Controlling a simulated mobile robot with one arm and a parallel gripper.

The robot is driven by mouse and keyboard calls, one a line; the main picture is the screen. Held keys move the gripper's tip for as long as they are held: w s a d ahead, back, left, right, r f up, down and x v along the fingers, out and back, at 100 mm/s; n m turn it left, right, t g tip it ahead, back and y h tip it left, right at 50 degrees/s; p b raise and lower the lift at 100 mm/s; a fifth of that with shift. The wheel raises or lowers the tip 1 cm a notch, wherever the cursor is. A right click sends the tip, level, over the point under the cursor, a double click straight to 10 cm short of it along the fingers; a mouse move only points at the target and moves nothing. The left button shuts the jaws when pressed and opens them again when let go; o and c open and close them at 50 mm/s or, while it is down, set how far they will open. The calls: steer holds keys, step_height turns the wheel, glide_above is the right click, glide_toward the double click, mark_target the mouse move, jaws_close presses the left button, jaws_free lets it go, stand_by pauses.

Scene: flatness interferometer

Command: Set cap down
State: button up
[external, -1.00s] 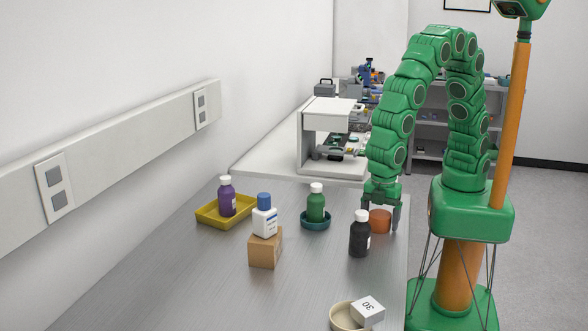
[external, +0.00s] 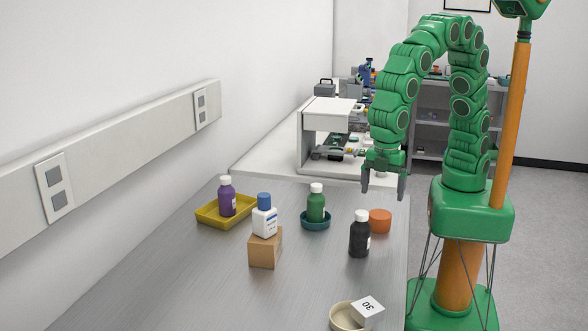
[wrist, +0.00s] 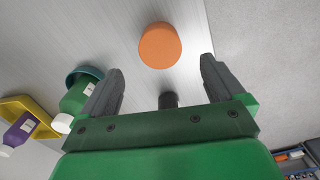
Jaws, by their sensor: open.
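The orange cap (external: 381,220) lies on the grey table near its right edge, just behind the black bottle. It also shows in the wrist view (wrist: 160,46), beyond and between the fingertips, with clear space around it. My gripper (external: 384,190) is open and empty above the cap, apart from it. Its two dark fingers show spread wide in the wrist view (wrist: 160,75).
A black bottle (external: 359,236) stands in front of the cap. A green bottle (external: 316,207) stands in a teal dish, left of the cap. A purple bottle (external: 227,199) is in a yellow tray (external: 209,217). A white bottle (external: 264,222) stands on a cardboard box (external: 264,251).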

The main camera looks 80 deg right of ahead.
steer(key=shift+r, duration=1.45)
steer(key=w+d+r+m, duration=0.15)
steer(key=d+m, duration=0.25)
steer(key=d, duration=1)
steer(key=w+d+r+m, duration=0.1)
steer(key=d+r+m, duration=0.2)
steer(key=d, duration=1)
steer(key=s+d+m+g, duration=0.1)
steer(key=s+d+m, duration=0.7)
steer(key=s+d, duration=0.6)
steer(key=d, duration=0.4)
steer(key=shift+s+d+f+g, duration=0.15)
steer(key=shift+f+g, duration=0.15)
steer(key=shift+g, duration=0.1)
